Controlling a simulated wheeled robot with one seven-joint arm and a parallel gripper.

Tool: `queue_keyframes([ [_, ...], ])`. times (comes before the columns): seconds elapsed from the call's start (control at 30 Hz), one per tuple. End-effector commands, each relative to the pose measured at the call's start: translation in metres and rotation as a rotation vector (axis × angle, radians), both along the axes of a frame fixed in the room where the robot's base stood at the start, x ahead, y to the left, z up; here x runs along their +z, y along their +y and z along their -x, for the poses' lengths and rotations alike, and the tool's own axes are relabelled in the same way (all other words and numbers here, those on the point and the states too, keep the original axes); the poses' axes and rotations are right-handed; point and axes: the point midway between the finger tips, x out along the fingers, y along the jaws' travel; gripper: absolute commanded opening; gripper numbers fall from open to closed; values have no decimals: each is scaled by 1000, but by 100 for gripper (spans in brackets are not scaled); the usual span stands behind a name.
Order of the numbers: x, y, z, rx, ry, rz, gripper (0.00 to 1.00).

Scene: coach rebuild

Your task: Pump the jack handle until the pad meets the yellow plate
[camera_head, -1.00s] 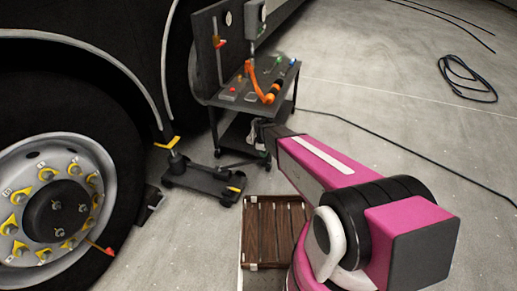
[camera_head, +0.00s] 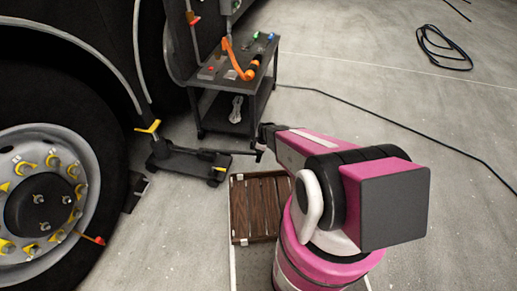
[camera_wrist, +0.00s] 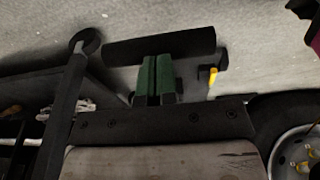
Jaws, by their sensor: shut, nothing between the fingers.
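The dark jack (camera_head: 185,163) stands on the floor beside the coach wheel in the head view. Its handle (camera_head: 228,152) reaches right, roughly level. A yellow plate (camera_head: 148,127) shows above the jack's left end; any gap between pad and plate is too small to tell. My gripper (camera_head: 261,150) is by the handle's right end. In the wrist view my gripper (camera_wrist: 156,62) shows green fingers closed together, empty. A thick dark bar (camera_wrist: 160,46), apparently the handle, lies crosswise just past the fingertips. I cannot tell whether they touch.
A tool cart (camera_head: 235,80) stands close behind the handle, and its leg with a caster (camera_wrist: 85,42) shows in the wrist view. A wooden slatted crate (camera_head: 258,207) lies in front. The coach wheel (camera_head: 40,205) is left. Open floor with cables lies right.

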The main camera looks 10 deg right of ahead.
Motion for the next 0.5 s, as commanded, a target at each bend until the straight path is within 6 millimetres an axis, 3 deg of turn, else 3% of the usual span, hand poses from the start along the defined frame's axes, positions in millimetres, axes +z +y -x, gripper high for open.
queue_keyframes([
  [0.03,-14,-3,1,5,17,10,0],
  [0.5,-22,-4,-3,3,24,12,0],
])
